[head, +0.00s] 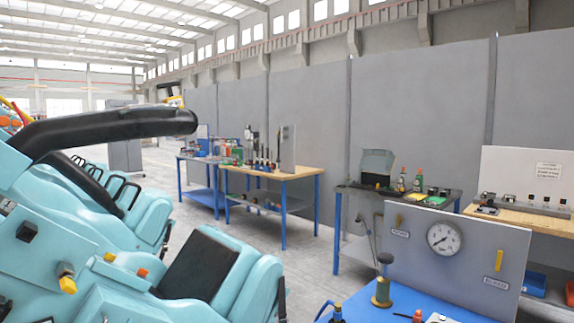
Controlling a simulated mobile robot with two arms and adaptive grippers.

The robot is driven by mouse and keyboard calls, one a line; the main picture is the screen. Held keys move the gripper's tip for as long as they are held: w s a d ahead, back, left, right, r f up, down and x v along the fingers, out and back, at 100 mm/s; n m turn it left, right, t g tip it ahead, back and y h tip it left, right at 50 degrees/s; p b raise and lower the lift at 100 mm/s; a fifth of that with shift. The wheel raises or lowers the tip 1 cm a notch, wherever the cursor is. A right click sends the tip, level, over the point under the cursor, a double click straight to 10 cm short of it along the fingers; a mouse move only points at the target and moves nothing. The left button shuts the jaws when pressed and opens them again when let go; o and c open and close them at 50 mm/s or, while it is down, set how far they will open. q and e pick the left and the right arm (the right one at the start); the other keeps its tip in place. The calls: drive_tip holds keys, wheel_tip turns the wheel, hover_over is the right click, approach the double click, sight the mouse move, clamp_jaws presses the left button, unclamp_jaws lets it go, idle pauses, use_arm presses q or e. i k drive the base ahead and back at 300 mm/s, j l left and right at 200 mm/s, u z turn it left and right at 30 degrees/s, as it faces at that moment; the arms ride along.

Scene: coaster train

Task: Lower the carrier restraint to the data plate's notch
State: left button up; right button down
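A thick black padded restraint bar (120,124) is at the left in the head view. It is raised above the turquoise carrier (235,258) and reaches to the right, with its rounded end free in the air. A second black bar (85,186) slopes down behind it towards the seats. A dark flat pad (200,264) lies on the near seat. I cannot make out a data plate or its notch on the carrier. Neither of my grippers can be made out in this view.
A blue bench (400,302) with a grey gauge panel (455,255) stands at the front right. Wooden and dark workbenches (290,172) with tools line the grey wall. Open concrete floor (225,225) lies between carrier and benches. A yellow knob (67,283) sticks out from the carrier.

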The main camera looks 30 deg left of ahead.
sight(41, 138)
drive_tip(key=u, duration=1.75)
